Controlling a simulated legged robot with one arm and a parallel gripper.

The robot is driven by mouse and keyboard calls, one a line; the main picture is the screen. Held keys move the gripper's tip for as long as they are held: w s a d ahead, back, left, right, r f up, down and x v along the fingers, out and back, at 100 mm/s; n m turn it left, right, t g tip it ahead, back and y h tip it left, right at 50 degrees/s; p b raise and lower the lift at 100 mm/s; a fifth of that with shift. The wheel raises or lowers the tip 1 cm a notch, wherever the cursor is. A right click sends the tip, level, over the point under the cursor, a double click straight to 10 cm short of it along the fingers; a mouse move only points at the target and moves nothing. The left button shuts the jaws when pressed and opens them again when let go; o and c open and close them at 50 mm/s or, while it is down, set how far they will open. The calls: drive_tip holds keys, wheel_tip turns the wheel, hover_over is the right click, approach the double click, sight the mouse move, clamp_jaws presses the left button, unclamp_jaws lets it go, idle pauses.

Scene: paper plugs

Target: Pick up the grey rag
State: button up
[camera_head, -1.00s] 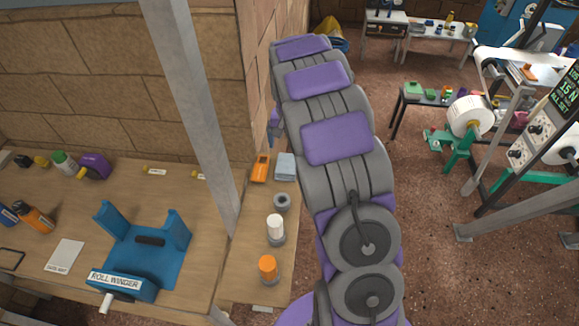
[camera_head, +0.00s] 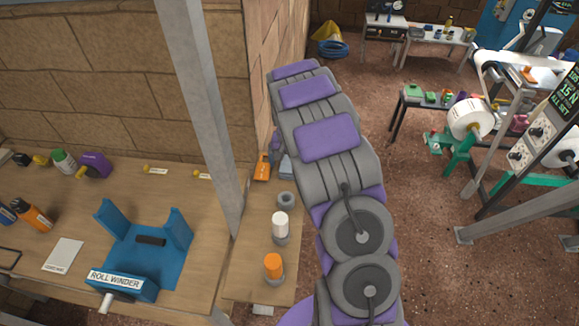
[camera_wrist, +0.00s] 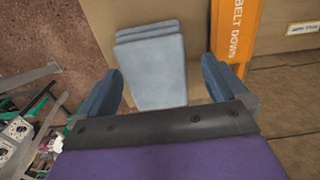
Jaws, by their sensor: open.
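The grey rag (camera_wrist: 152,62) is a folded, blue-grey cloth lying on the wooden bench. In the wrist view it lies between and beyond the two open blue-grey fingers of my gripper (camera_wrist: 160,72), with nothing held. In the head view the rag (camera_head: 286,168) is partly hidden by my arm. My gripper (camera_head: 276,146) shows only in part there, just above the rag. I cannot tell the exact gap between fingertips and cloth.
An orange "BELT DOWN" tag (camera_wrist: 237,35) lies close beside the rag, near one finger. A grey ring (camera_head: 286,199), a white-topped item (camera_head: 280,225) and an orange-topped item (camera_head: 273,267) stand nearer on the bench. A grey post (camera_head: 205,110) rises to the left.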

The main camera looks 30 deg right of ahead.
drive_tip(key=shift+a, duration=0.1)
drive_tip(key=shift+c, duration=0.8)
drive_tip(key=shift+d, duration=0.75)
drive_tip(key=c, duration=0.6)
drive_tip(key=shift+a, duration=0.2)
drive_tip(key=c, duration=0.3)
drive_tip(key=shift+a, duration=0.3)
drive_tip(key=shift+c, duration=0.2)
drive_tip(key=shift+a+r, duration=0.1)
drive_tip(key=shift+r, duration=0.05)
drive_tip(key=r, duration=0.1)
drive_tip(key=d+r+p, duration=0.1)
drive_tip(key=r, duration=0.1)
drive_tip(key=shift+r, duration=0.1)
drive_tip(key=s+a+r+p, duration=0.1)
drive_tip(key=s, duration=1.5)
drive_tip(key=shift+a+r, duration=0.25)
drive_tip(key=shift+a, duration=0.05)
